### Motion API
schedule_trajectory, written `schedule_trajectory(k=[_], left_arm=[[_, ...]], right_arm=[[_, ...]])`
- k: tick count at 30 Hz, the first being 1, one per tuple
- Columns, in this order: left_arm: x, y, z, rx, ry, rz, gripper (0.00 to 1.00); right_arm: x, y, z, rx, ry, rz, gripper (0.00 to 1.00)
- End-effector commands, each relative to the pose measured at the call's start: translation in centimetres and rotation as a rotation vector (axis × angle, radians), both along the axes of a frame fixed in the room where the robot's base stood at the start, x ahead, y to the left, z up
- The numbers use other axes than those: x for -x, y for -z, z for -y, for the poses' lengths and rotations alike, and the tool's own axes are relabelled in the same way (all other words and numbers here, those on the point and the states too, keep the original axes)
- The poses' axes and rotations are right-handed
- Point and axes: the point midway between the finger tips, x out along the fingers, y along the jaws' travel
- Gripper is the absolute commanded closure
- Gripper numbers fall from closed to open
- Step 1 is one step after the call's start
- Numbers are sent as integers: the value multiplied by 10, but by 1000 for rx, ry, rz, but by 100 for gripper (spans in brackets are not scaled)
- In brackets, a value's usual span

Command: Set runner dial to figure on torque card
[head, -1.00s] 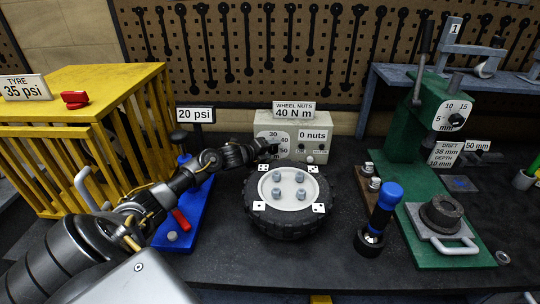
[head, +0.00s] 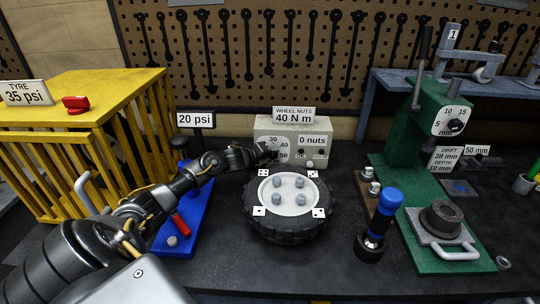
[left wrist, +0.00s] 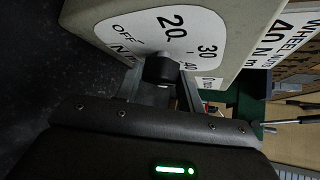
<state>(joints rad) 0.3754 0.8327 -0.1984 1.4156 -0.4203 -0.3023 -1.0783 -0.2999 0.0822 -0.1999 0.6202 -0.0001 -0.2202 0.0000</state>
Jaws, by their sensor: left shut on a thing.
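The runner is a beige box (head: 320,128) behind the wheel, with a white dial face marked OFF, 20, 30, 40 and up. The torque card (head: 294,115) on top reads "WHEEL NUTS 40 N m". My left gripper (head: 268,154) is at the left of the box front, over the dial. In the left wrist view the black dial knob (left wrist: 160,68) sits between my left gripper's fingers (left wrist: 164,92), which are shut on it. The dial face (left wrist: 185,35) shows beside it. The knob's pointer is hidden, so its setting cannot be told. My right gripper is out of view.
A tyre (head: 285,228) with several nuts and domino-like tags lies before the box. A blue stand with a "20 psi" card (head: 196,119) and a yellow cage (head: 80,90) are left. A blue-topped tool (head: 378,222) and a green press (head: 415,130) are right.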

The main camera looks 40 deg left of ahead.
Motion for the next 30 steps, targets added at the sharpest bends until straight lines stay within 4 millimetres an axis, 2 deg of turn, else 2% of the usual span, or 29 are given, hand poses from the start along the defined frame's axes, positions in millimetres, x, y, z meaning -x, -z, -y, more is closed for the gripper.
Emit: schedule_trajectory(k=[10, 30], left_arm=[[-2, -7, 1, -212, 0, -158, 84], [-5, -7, 6, -670, -1, -510, 84]], right_arm=[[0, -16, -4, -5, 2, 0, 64], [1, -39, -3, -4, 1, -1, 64]])
